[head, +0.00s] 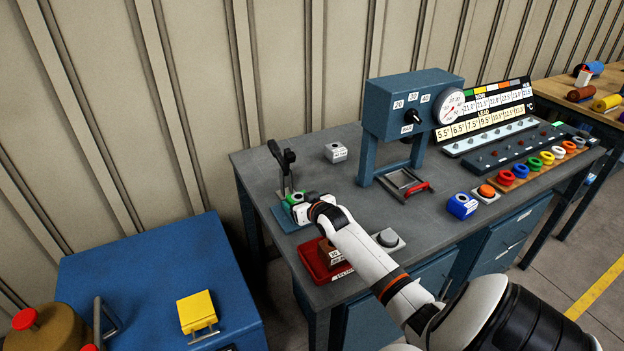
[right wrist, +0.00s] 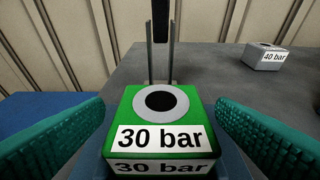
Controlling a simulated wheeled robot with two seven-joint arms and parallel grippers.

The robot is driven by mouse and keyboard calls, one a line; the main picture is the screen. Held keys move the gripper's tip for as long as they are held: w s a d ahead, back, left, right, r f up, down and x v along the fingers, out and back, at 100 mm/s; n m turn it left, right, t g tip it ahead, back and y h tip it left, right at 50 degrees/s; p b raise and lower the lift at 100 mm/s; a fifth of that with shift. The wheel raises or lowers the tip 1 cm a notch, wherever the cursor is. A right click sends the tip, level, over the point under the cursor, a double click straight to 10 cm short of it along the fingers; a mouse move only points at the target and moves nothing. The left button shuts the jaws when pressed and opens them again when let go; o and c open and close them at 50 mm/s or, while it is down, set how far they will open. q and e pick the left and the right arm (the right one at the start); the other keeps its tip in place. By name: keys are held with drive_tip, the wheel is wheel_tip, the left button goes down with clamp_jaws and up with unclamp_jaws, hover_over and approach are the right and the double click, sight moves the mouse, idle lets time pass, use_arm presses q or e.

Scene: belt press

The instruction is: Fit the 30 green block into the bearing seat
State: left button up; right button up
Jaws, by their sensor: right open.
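The green block (right wrist: 118,101), with a grey ring, a dark hole and "30 bar" labels, sits upright in the right wrist view. In the head view only a little of the green block (head: 295,197) shows beside my gripper. It stands on a blue base (head: 280,219) below a black-handled clamp (head: 283,157), which looks like the bearing seat. Whether it is fully seated, I cannot tell. My right gripper (right wrist: 160,118) is open, its teal fingers on either side of the block with gaps showing. My left gripper is not in view.
A grey 40 bar block (head: 336,153) stands behind on the bench. A red tray (head: 312,262) with a brown block is near the front edge. The blue press (head: 410,95), a blue block (head: 461,206) and coloured rings are to the right. The back left of the bench is clear.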

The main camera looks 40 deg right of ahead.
drive_tip(key=v, duration=1)
drive_tip(key=shift+s, duration=0.15)
